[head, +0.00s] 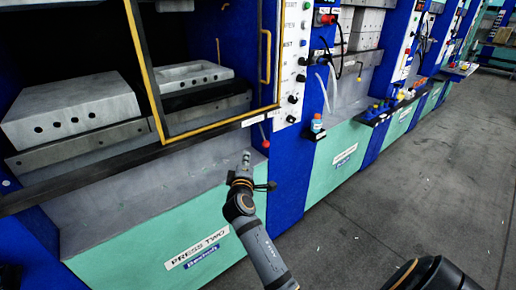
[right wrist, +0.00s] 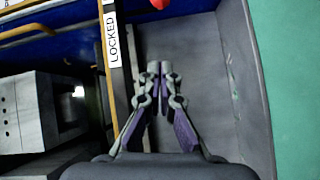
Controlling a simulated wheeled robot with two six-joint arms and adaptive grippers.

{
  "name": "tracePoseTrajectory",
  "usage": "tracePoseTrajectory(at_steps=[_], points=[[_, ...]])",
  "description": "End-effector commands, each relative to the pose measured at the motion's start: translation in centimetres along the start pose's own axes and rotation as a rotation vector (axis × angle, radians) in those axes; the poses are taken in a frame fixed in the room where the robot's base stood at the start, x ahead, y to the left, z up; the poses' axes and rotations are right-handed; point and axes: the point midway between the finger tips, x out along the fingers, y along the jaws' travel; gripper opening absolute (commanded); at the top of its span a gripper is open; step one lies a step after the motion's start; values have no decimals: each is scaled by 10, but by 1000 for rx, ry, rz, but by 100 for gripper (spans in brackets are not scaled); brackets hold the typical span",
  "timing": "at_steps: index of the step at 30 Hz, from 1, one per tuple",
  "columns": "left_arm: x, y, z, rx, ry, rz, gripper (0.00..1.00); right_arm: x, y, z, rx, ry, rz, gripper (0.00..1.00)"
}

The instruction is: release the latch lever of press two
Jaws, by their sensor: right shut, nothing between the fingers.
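Press two bears a "PRESS TWO" label (head: 197,247) on its green front panel. Its latch lever (head: 265,143) is a thin rod with a red knob, hanging down at the lower right corner of the yellow-edged door frame. My right gripper (head: 246,158) is shut and empty, just below and left of the red knob, apart from it in the picture. In the right wrist view the closed fingertips (right wrist: 160,68) point toward the red knob (right wrist: 160,3), which is cut by the top edge. A "LOCKED" label (right wrist: 112,38) is on the frame beside it. My left gripper is not in view.
The door frame (head: 208,124) with its yellow handle (head: 265,56) is close above the gripper. Grey metal blocks (head: 72,108) sit inside the press. A control panel (head: 292,60) stands to the right. The floor (head: 400,190) at right is clear.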

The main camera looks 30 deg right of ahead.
Motion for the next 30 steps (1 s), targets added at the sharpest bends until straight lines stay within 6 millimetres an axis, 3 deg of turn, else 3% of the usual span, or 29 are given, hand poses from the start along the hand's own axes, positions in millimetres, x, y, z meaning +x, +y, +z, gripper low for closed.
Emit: tracePoseTrajectory(at_steps=[10, 18, 30], points=[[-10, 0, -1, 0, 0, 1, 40, 76, 2, 0, -2, -2, 2, 0], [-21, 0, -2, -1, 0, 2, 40, 82, 1, 35, -1, -1, -1, 0], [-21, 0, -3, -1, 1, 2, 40, 82, 0, 39, 1, 0, -1, 0]])
